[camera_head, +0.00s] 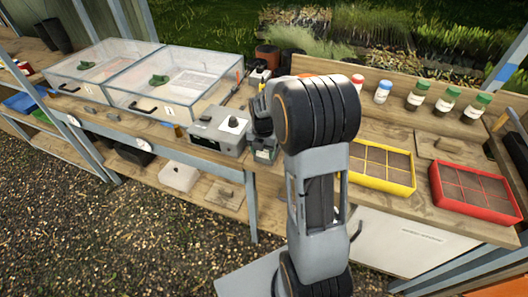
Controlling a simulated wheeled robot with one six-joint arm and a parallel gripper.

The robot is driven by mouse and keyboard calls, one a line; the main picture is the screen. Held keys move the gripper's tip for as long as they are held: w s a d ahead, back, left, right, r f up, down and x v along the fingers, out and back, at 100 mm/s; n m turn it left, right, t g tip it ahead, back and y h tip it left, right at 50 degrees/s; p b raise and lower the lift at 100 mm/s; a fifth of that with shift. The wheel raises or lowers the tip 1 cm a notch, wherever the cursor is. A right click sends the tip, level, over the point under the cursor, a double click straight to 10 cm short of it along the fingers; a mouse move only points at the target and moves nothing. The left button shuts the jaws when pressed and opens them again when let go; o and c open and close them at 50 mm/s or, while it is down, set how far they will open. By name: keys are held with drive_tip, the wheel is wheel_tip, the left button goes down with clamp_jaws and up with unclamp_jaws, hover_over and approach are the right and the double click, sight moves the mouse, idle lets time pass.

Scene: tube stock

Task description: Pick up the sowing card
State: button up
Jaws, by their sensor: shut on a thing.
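My gripper (265,153) is small in view at the bench's front edge, just right of the grey box with a knob, and partly hidden behind my own arm. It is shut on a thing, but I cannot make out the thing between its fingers. I cannot pick out the sowing card anywhere in view. My arm hides part of the bench middle.
The wooden bench (395,204) holds the grey knobbed box (218,137) and two clear-lidded propagators (128,90) on the left. A yellow divided tray (384,183), a red divided tray (476,212) and several capped bottles (447,101) stand on the right. A wooden block (446,146) lies between.

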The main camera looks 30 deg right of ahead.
drive_tip(key=shift+r, duration=0.45)
drive_tip(key=s+a+r+b, duration=0.1)
drive_tip(key=s+a+r, duration=0.1)
drive_tip(key=s+r, duration=0.9)
drive_tip(key=s, duration=0.3)
drive_tip(key=shift+r, duration=0.35)
